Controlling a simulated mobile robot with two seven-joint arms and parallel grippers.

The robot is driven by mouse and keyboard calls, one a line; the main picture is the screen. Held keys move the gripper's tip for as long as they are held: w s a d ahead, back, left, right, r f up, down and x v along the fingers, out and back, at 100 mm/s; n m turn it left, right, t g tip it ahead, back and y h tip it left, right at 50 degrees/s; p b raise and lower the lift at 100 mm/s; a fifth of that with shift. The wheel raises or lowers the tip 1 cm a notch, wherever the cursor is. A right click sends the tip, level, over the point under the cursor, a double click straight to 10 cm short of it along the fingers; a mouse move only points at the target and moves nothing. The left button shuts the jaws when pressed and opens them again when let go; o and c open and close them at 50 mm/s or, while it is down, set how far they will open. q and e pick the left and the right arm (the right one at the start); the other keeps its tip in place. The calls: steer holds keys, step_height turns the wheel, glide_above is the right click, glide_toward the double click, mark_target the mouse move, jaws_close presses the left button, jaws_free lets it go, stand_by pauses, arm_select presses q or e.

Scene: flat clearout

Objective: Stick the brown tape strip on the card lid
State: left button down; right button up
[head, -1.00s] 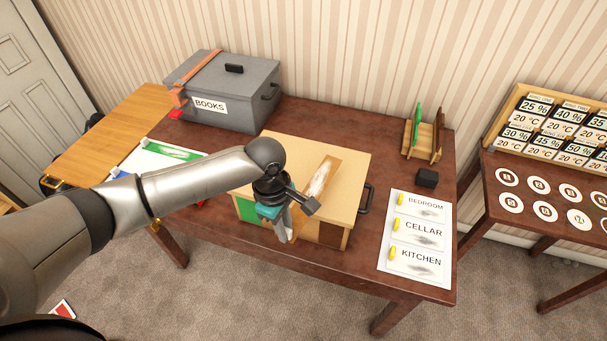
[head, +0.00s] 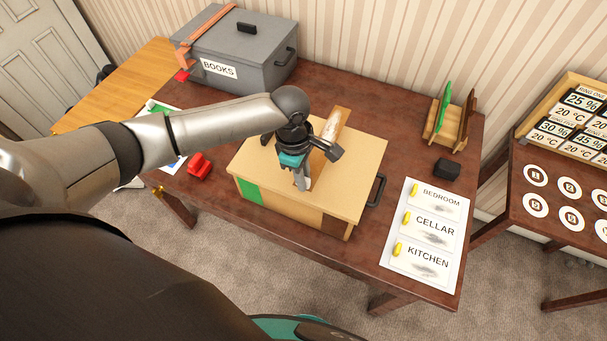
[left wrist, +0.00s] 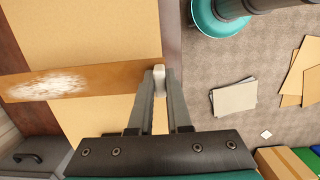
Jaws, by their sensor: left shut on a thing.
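The card lid (head: 358,172) is a plain tan top on a box on the dark table; it also shows in the left wrist view (left wrist: 85,28). The brown tape strip (head: 341,116) has a whitish scuffed patch and runs across the lid toward my gripper. In the left wrist view the strip (left wrist: 112,77) reaches the fingertips. My left gripper (head: 303,186) is shut on the strip's near end, over the front part of the lid. A small white piece (left wrist: 159,84) shows between the fingers. I cannot tell whether the strip touches the lid. My right gripper is not in view.
A grey BOOKS box (head: 262,65) stands behind left. A label sheet (head: 430,207), a black block (head: 447,168) and a wooden rack (head: 450,130) are on the right. A red object (head: 199,166) lies left of the box. A dark handle (head: 377,190) juts from its right side.

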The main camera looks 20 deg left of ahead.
arm_select(q)
steer(key=shift+r+p, duration=0.15)
steer(key=shift+p, duration=0.2)
steer(key=shift+d+f, duration=0.1)
steer(key=shift+f, duration=0.2)
step_height(320, 180, down, 3)
steer(key=shift+r, duration=0.15)
steer(key=shift+f+b, duration=0.5)
steer(key=shift+f, duration=0.45)
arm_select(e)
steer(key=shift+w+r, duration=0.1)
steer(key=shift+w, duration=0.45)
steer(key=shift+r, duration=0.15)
arm_select(q)
steer(key=shift+p, duration=0.55)
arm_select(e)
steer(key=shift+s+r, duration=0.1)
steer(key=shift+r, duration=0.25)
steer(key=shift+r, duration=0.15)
arm_select(q)
steer(key=shift+p, duration=0.45)
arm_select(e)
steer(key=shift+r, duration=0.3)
arm_select(q)
steer(key=shift+p, duration=0.45)
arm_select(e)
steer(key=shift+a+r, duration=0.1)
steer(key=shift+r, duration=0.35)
